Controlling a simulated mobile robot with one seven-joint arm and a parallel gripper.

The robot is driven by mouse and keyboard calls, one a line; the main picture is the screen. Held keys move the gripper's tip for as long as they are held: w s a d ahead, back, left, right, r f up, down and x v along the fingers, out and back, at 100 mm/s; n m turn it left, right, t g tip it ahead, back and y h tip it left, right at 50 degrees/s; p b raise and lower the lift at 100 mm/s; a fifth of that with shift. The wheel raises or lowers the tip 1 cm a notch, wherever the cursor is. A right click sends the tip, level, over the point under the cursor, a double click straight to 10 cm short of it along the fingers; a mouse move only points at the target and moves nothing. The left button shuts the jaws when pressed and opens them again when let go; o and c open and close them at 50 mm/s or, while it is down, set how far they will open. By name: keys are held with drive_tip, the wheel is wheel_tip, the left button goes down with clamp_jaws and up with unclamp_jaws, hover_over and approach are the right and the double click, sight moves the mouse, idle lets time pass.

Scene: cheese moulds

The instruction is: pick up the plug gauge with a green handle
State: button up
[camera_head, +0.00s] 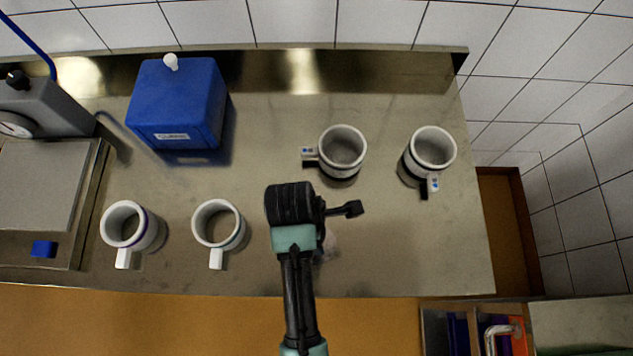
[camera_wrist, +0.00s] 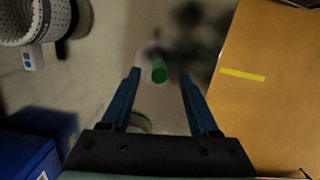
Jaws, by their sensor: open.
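The plug gauge's green handle (camera_wrist: 159,71) shows end-on in the wrist view, a little above the picture's middle. A pale, blurred part shows around it; its lower end is not clear. My gripper (camera_wrist: 161,76) is open, with its two blue fingers to the left and right of the handle in the picture. Whether the fingers are level with the handle or above it I cannot tell. In the head view my arm covers the fingers and the green handle.
Four white moulds stand on the worktop (camera_head: 400,260): upper middle (camera_head: 343,150), upper right (camera_head: 433,148), lower left (camera_head: 133,228), and left of my arm (camera_head: 219,226). A blue box (camera_head: 178,103) stands behind. A scale (camera_head: 45,185) is at left. The worktop's front edge is close to my arm.

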sight(330, 244)
drive_tip(key=shift+d+f+p, duration=0.15)
drive_tip(key=shift+f+p, duration=0.1)
drive_tip(key=shift+f, duration=1.25)
drive_tip(key=shift+d+f+p, duration=0.1)
drive_tip(key=shift+f+p, duration=0.1)
drive_tip(key=shift+f, duration=1.3)
clamp_jaws()
drive_tip(key=shift+w, duration=0.1)
